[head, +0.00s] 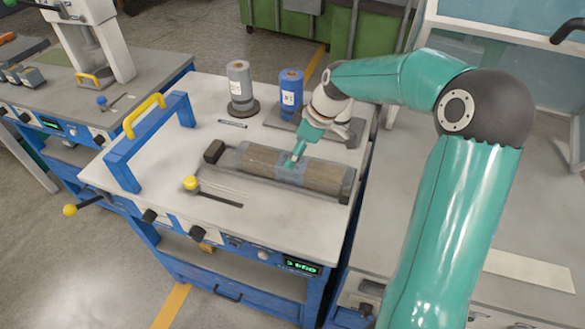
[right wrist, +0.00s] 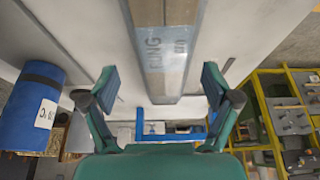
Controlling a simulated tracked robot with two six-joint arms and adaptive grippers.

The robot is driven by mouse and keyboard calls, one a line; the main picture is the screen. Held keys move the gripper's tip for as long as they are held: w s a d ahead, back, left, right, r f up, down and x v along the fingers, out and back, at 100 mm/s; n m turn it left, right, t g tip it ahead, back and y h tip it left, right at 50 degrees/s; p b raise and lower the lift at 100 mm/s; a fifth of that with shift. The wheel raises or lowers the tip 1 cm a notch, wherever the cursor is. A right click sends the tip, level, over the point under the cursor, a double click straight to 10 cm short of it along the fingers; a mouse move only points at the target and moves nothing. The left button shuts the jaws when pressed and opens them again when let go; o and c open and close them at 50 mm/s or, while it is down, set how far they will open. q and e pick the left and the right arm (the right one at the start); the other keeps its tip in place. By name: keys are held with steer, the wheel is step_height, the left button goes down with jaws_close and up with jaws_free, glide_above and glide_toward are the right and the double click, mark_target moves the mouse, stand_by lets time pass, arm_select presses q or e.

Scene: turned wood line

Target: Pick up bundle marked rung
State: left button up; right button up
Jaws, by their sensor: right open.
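A long brown wooden bundle (head: 325,176) lies in a low dark grey cradle (head: 262,187) on the workbench, with a pale blue band around its middle. In the right wrist view the bundle (right wrist: 177,70) runs away from the camera, and its band (right wrist: 165,45) carries lettering that reads like RUNG. My right gripper (head: 294,158) is over the bundle near the band. In the right wrist view the right gripper (right wrist: 160,85) is open, with a finger to each side of the bundle and nothing held. Contact cannot be told. My left gripper is not in view.
A grey spool (head: 240,82) and a blue spool (head: 290,90) stand behind the bundle. A blue frame with a yellow handle (head: 144,116) stands at the bench's left. A yellow-knobbed lever (head: 191,183) is near the front. The bench's front left is mostly clear.

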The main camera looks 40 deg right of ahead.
steer(key=f, duration=0.3)
steer(key=f+p, duration=0.1)
steer(key=f, duration=0.1)
steer(key=shift+w+a, duration=0.2)
steer(key=shift+a, duration=0.2)
steer(key=shift+w+f, duration=0.15)
steer(key=shift+f, duration=0.2)
steer(key=shift+c, duration=0.3)
steer(key=shift+r, duration=0.1)
steer(key=c, duration=1.6)
